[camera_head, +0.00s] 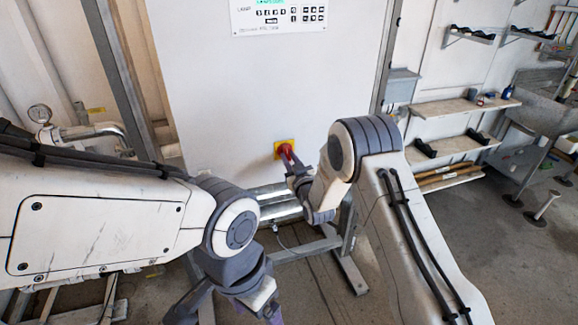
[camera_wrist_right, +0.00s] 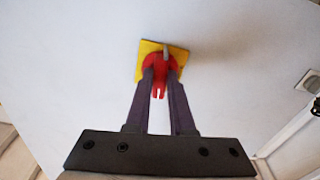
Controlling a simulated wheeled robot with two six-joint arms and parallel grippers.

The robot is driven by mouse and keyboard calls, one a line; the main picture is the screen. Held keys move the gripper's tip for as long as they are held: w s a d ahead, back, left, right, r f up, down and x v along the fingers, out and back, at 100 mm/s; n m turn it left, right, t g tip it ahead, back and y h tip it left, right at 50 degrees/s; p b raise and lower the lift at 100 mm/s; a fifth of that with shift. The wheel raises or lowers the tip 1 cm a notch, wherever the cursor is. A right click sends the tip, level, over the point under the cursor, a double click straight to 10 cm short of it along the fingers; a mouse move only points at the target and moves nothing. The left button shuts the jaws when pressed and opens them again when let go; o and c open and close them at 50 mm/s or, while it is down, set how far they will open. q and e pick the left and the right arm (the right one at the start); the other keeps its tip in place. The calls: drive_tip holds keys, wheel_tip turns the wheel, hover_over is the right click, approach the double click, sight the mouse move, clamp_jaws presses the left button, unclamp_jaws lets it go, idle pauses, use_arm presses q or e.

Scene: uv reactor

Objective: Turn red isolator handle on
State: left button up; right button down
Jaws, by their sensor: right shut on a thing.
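The red isolator handle (camera_wrist_right: 158,62) sits on a yellow square plate (camera_wrist_right: 180,52) on the white cabinet door. In the head view the handle (camera_head: 286,150) and the yellow plate (camera_head: 278,146) show low on the door, partly hidden by my gripper. My right gripper (camera_wrist_right: 160,76) has its two fingers on either side of the red handle and is shut on it. It also shows in the head view (camera_head: 288,160). My left arm reaches in from the left and points down. My left gripper (camera_head: 272,315) is at the bottom edge, mostly cut off, so its fingers cannot be judged.
The white cabinet (camera_head: 230,85) has a panel of labels (camera_head: 280,16) at its top. Shelves (camera_head: 465,105) with small items hang on the right wall. Silver rails (camera_head: 282,212) run below the cabinet.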

drive_tip(key=shift+f+m+b, duration=0.1)
drive_tip(key=shift+m+b, duration=0.55)
drive_tip(key=shift+m, duration=0.15)
drive_tip(key=c, duration=0.8)
unclamp_jaws()
drive_tip(key=shift+s, duration=0.15)
drive_tip(key=b+v, duration=0.2)
drive_tip(key=v, duration=0.8)
drive_tip(key=shift+s+d+b, duration=0.1)
drive_tip(key=shift+b, duration=0.3)
